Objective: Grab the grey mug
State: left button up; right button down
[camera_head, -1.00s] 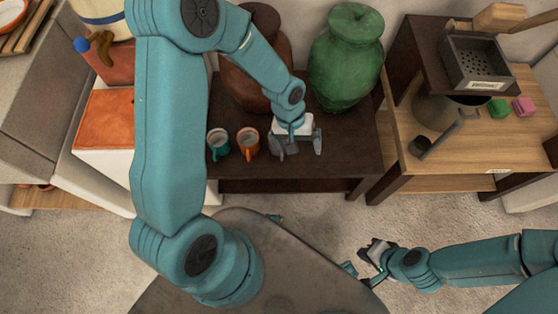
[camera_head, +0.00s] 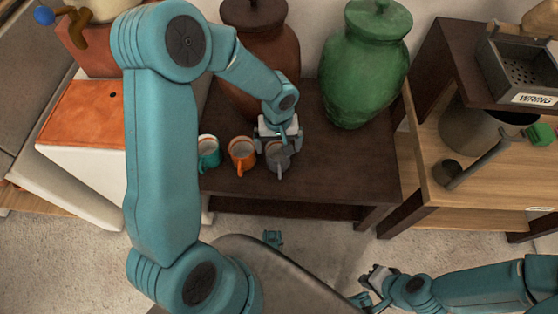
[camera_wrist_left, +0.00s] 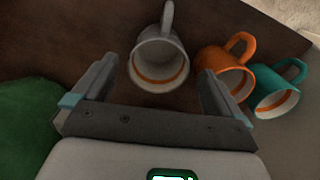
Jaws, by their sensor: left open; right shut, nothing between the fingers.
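The grey mug (camera_head: 278,158) stands upright on the dark brown table, at the right end of a row of mugs. My left gripper (camera_head: 279,140) is open just behind and above it, partly covering it in the head view. In the left wrist view the grey mug (camera_wrist_left: 160,62) lies ahead of the open fingers (camera_wrist_left: 157,88), roughly centred between them, with an orange stripe inside and its handle pointing away. I cannot tell whether a finger touches it. My right gripper (camera_head: 374,280) is shut and empty, low at the right, away from the table.
An orange mug (camera_head: 242,153) and a teal mug (camera_head: 208,152) stand close to the left of the grey mug. A brown jar (camera_head: 255,60) and a green jar (camera_head: 362,70) stand behind. The table front (camera_head: 330,180) is clear on the right.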

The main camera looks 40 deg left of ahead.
pick_arm(q)
jog(key=b, duration=0.2)
send_over(279, 155)
jog(key=s+d, duration=0.2)
jog(key=s, duration=0.1)
notch_tip(279, 155, down, 6)
jog(key=shift+a+r, duration=0.1)
jog(key=c, duration=0.9)
jog(key=shift+c, duration=0.2)
jog(key=shift+w+r, duration=0.1)
jog(key=shift+r, duration=0.05)
